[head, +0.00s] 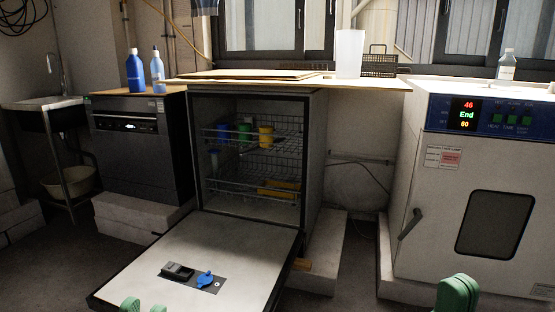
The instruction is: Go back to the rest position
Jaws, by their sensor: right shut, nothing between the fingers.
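My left gripper (144,307) shows at the bottom edge, left of the middle. Only its two green fingertips are in view, with a gap between them and nothing seen in it. It is in front of the lowered door (240,262) of the middle cabinet. My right gripper (457,292) shows at the bottom right, its green fingers shut together and empty. It is in front of the white drying oven (420,190), apart from it as far as I can tell. The rest of both grippers is cut off by the frame.
The middle cabinet (314,170) stands open, with yellow, blue and green cups on its upper wire rack (285,146). The white oven's door (497,225) is shut; its display reads 46, End, 60. A dishwasher (140,145) and a sink (45,102) stand left.

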